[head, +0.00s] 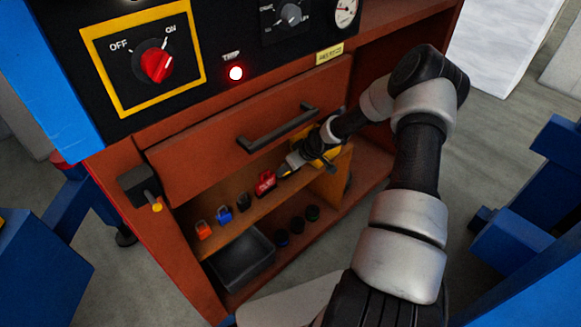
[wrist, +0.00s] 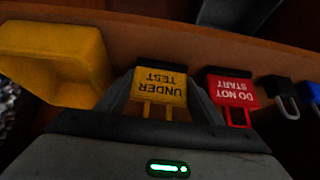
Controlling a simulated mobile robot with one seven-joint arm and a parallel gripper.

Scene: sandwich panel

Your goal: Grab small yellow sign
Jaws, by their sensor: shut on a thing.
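The small yellow sign (wrist: 160,88) reads "UNDER TEST", upside down in the wrist view, with a dark top edge and two yellow prongs below. My gripper (wrist: 160,80) has one finger on each side of the sign and is shut on it. In the head view, my gripper (head: 288,166) reaches into the open shelf under the drawer, and the sign is mostly hidden there. The sign is still at the shelf; I cannot tell whether it touches it.
A red "DO NOT START" tag (wrist: 231,88) stands close beside the right finger. A larger yellow box (wrist: 55,62) is at the left. Black (head: 244,200), blue (head: 224,214) and orange (head: 203,230) padlocks line the shelf. The drawer handle (head: 277,129) juts out above.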

